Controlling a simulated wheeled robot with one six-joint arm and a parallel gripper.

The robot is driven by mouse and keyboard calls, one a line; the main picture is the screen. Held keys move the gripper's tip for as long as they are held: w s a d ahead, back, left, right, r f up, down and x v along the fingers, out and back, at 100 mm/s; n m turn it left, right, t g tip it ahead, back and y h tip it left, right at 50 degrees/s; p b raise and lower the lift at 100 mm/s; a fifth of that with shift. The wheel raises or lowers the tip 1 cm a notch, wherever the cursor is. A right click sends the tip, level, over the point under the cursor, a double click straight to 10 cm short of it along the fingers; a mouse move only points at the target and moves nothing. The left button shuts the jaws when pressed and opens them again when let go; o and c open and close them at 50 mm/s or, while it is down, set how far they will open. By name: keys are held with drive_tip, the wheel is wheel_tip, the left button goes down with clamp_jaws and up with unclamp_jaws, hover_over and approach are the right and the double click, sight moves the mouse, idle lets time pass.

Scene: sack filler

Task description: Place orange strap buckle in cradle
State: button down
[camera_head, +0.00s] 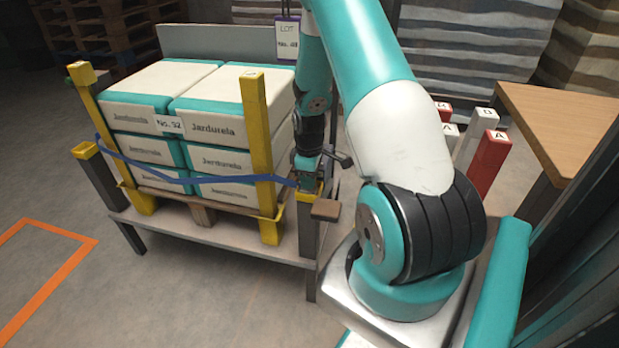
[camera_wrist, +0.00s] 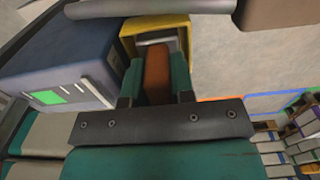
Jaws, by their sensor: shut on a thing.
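My gripper (camera_wrist: 157,80) is shut on the orange buckle (camera_wrist: 157,66), which sits between its two teal fingers in the wrist view. The far end of the buckle reaches to the yellow cradle (camera_wrist: 128,34); I cannot tell whether it is seated inside. In the head view my gripper (camera_head: 307,176) is at the top of the right-hand post, just over the yellow cradle (camera_head: 306,196). The blue strap (camera_head: 225,179) runs slackly across the front of the sack stack to that post. The buckle is hidden there by my gripper.
Stacked sacks (camera_head: 190,110) stand on a pallet between yellow posts (camera_head: 256,125). A brown block (camera_head: 326,209) is beside the cradle, with a grey bar (camera_wrist: 150,7) close by in the wrist view. A blue-grey box (camera_wrist: 60,65) is left of my gripper.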

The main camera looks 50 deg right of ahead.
drive_tip(key=c, duration=1.2)
unclamp_jaws()
drive_tip(key=shift+c, duration=0.2)
wheel_tip(320, 180, up, 12)
drive_tip(key=p, duration=0.2)
drive_tip(key=w+a+r, duration=0.3)
drive_tip(key=a+r, duration=0.3)
drive_tip(key=a, duration=0.3)
drive_tip(key=s+a+r+n+t+y, duration=0.1)
drive_tip(key=a+r, duration=0.2)
drive_tip(key=a, duration=0.4)
drive_tip(key=s+a+r+y, duration=0.1)
drive_tip(key=s+a+r, duration=0.15)
drive_tip(key=a, duration=0.45)
drive_tip(key=s+a+r+y, duration=0.1)
drive_tip(key=s+a+r, duration=0.2)
drive_tip(key=s+a, duration=0.4)
drive_tip(key=s+a+r+n+g+y, duration=0.1)
drive_tip(key=s+a+r, duration=0.3)
drive_tip(key=s+a, duration=0.3)
drive_tip(key=shift+s+a, duration=0.35)
drive_tip(key=shift+a, duration=0.3)
